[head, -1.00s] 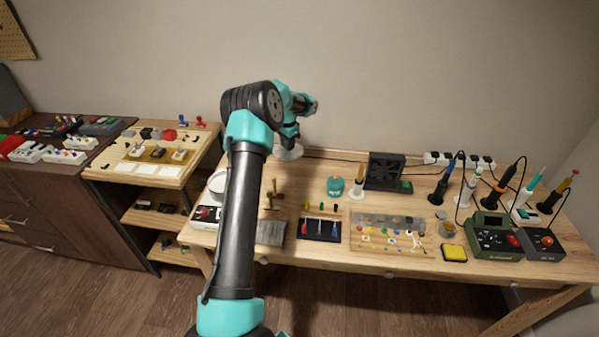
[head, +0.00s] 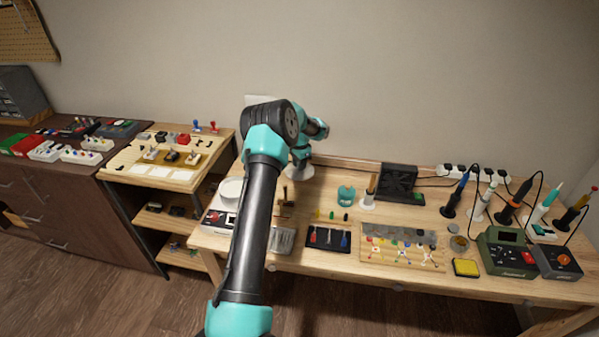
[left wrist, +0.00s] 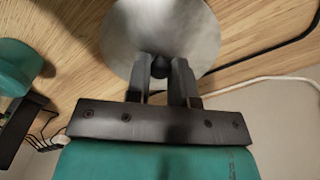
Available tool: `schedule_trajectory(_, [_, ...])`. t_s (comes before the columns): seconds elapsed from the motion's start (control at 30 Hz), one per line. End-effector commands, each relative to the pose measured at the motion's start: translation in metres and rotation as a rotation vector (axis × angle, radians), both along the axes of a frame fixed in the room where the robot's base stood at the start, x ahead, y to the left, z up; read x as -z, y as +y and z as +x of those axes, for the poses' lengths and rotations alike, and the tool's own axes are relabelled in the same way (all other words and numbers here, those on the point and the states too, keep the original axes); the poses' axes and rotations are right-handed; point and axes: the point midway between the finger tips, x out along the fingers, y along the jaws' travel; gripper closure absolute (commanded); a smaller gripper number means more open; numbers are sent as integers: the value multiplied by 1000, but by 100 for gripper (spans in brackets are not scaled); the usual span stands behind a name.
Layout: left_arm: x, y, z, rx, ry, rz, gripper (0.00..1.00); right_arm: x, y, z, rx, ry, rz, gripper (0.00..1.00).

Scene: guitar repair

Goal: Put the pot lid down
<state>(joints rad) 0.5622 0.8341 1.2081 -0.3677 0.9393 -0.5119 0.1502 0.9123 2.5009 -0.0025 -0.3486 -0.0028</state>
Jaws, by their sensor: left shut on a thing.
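The pot lid (left wrist: 165,25) is a round, grey metal disc with a dark knob (left wrist: 160,66). My left gripper (left wrist: 161,72) is shut on the knob in the left wrist view. In the head view the lid (head: 301,171) is a small pale shape under my left gripper (head: 301,157), at the back edge of the workbench (head: 350,271). The gripper hides part of it. I cannot tell whether the lid touches the wood or hangs just above it. My right gripper is not in view.
A white round dish (head: 231,186) stands left of my arm. Soldering tools (head: 457,195) and cables fill the bench's right side. A parts tray (head: 400,243) lies at the front.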

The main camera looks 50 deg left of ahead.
Motion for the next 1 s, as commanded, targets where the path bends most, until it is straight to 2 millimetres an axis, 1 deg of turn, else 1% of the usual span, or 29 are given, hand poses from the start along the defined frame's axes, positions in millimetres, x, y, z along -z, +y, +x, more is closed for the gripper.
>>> schedule_trajectory(0.07, [4, 0, 0, 0, 1, -1, 100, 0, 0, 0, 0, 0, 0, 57])
schedule_trajectory(0.33, [35, 0, -1, 0, 2, -1, 100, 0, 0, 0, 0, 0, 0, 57])
schedule_trajectory(0.77, [40, 0, 0, 0, 0, -1, 100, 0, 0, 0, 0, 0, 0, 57])
schedule_trajectory(0.8, [41, 0, 0, 0, 0, 0, 76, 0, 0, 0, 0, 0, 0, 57])
schedule_trajectory(1.0, [40, 0, 0, 0, 0, 0, 57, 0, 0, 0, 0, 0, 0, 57])
